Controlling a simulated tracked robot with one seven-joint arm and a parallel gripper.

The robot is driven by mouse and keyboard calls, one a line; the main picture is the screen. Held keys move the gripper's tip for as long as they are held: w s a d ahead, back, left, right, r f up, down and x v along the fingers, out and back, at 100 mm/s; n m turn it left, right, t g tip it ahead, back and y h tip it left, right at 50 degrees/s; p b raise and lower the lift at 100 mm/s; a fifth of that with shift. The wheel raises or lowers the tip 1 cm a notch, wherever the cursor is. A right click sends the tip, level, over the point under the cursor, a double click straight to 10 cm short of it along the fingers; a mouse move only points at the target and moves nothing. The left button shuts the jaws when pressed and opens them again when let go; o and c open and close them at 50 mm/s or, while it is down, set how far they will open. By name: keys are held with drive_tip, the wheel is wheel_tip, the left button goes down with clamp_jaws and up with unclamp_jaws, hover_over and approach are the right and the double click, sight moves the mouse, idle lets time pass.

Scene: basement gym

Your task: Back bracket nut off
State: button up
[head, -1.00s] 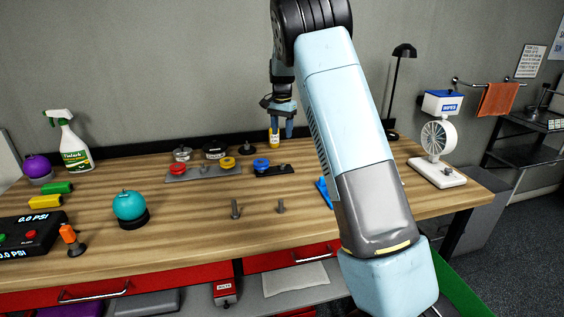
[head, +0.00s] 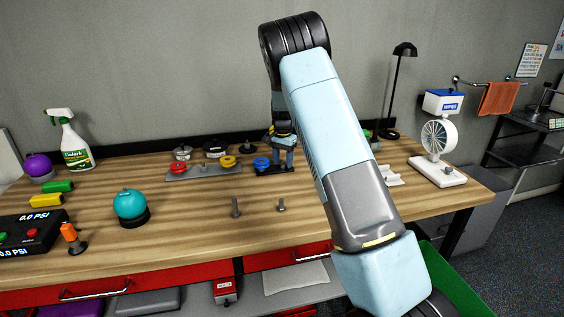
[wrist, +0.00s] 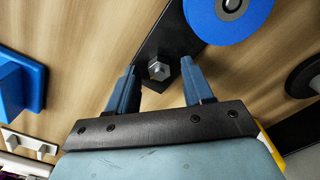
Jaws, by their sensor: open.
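A silver hex nut (wrist: 159,70) sits on a black bracket plate (wrist: 172,38) in the wrist view, beside a blue disc (wrist: 228,14). In the head view the bracket (head: 270,172) stands toward the back of the bench with the blue disc (head: 262,163) at its left part. My gripper (head: 284,158) is over the bracket's right part. In the wrist view its fingers are open, one on each side of the nut, and nothing is held. I cannot tell whether they are at the nut's height. In the head view the gripper hides the nut.
A grey plate (head: 205,172) with red and yellow knobs lies left of the bracket. A teal ball (head: 130,204) is further left. A white fan (head: 437,150) stands at the right. A blue block (wrist: 22,85) shows in the wrist view.

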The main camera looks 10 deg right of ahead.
drive_tip(key=shift+f, duration=0.25)
drive_tip(key=shift+c, duration=0.3)
clamp_jaws()
